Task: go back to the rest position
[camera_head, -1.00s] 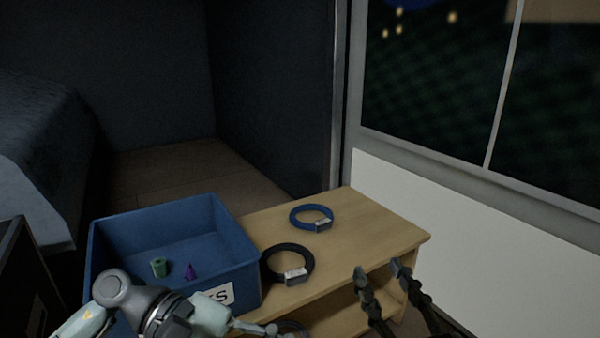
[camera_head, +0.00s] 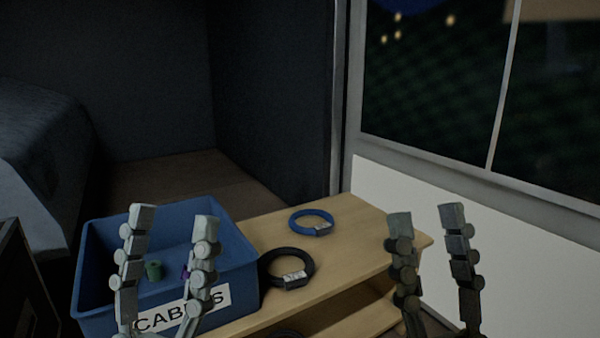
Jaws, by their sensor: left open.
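My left gripper (camera_head: 174,215) points upward in front of the blue bin, its two fingers spread apart with nothing held between them. My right gripper (camera_head: 427,215) also points upward, at the right in front of the wooden table's right end. Its two fingers are spread and empty. The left gripper's fingers hide parts of the bin's front wall and label.
A blue bin (camera_head: 228,252) labelled for cables holds a green piece (camera_head: 153,271) and a partly hidden purple piece (camera_head: 185,272). A blue cable ring (camera_head: 297,229) and a black cable ring (camera_head: 267,275) lie on the wooden table (camera_head: 350,225). A window wall (camera_head: 400,180) stands right.

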